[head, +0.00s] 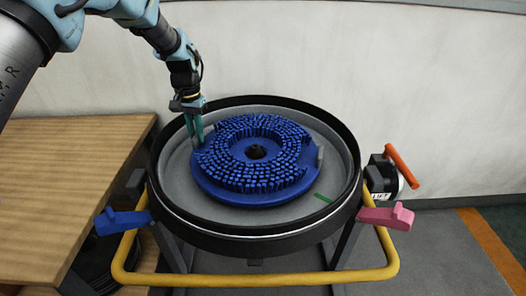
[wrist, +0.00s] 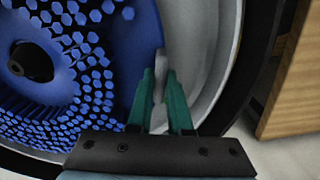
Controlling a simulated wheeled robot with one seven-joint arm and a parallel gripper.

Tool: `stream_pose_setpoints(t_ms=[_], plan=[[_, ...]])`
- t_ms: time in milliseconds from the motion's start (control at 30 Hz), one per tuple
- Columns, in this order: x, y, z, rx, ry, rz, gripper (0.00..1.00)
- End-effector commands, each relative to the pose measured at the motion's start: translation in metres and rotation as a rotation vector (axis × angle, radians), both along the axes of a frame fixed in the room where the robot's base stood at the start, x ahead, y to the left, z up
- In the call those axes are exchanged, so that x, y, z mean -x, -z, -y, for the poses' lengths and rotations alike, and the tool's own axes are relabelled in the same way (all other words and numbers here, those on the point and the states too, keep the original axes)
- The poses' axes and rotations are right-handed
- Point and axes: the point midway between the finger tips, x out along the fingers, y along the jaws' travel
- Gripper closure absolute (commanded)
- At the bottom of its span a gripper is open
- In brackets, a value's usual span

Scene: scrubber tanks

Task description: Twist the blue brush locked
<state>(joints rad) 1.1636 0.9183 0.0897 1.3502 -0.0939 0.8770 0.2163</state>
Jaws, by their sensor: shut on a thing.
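The blue brush (head: 256,190) lies bristles up in a round grey pan with a black rim (head: 255,240), with a dark hole at its centre. It also fills the left of the wrist view (wrist: 125,60). A grey tab (head: 320,157) stands at the brush's right edge. My gripper (head: 196,138) reaches down inside the pan at the brush's left edge. In the wrist view, its teal fingers (wrist: 161,78) are shut on a second grey tab (wrist: 159,62) at the brush's edge. The fingers partly hide this tab. A green mark (head: 325,198) shows on the pan floor at lower right.
A pink lever (head: 386,216) and a black unit with an orange handle (head: 401,166) stand right of the pan. A blue lever (head: 122,221) is at left. A yellow rail (head: 255,279) runs in front. A wooden table (head: 60,180) is close at left; a wall is behind.

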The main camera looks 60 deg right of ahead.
Motion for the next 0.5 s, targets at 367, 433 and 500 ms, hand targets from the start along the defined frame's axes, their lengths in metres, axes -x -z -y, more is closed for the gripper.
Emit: stream_pose_setpoints(t_ms=[367, 433, 500], plan=[[-0.0017, -0.0004, 0.0026, 0.0, 0.018, 0.001, 1.0], [-0.0022, -0.0006, 0.0054, 0.0, 0.032, 0.001, 1.0], [-0.0027, -0.0001, 0.0078, -0.001, 0.047, 0.001, 1.0]])
